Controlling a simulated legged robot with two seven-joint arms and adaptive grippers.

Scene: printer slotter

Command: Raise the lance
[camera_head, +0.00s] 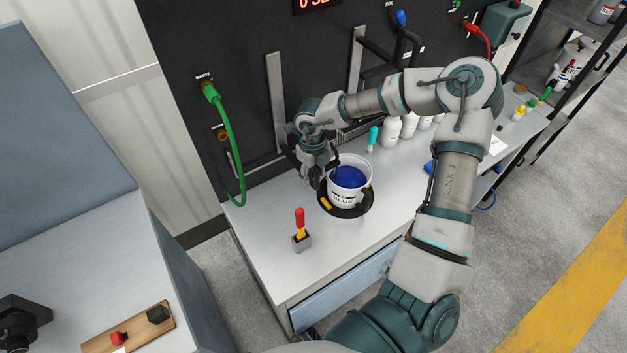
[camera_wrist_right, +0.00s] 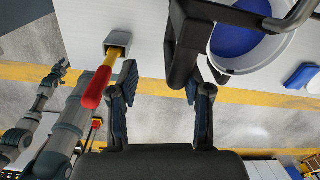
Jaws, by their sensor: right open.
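My right gripper (camera_head: 316,181) hangs open and empty just left of the white bucket (camera_head: 349,183) of blue ink. In the right wrist view, the jaws (camera_wrist_right: 160,82) are apart. A dark upright bar (camera_wrist_right: 186,45) shows in front of the right finger, beside the bucket (camera_wrist_right: 238,65); I cannot tell whether they touch. A grey bent tube (camera_wrist_right: 288,20) crosses the bucket's rim. I cannot be sure which of these parts is the lance; my arm hides much of it in the head view. A dark shape at the lower left may be my left gripper; its jaws are unclear.
A red-handled lever (camera_head: 300,219) stands in a grey block left of the bucket; it also shows beside the left finger (camera_wrist_right: 97,87). A green hose (camera_head: 229,140) hangs from the dark panel (camera_head: 190,40). White bottles (camera_head: 390,133) stand behind the bucket. The bench front is clear.

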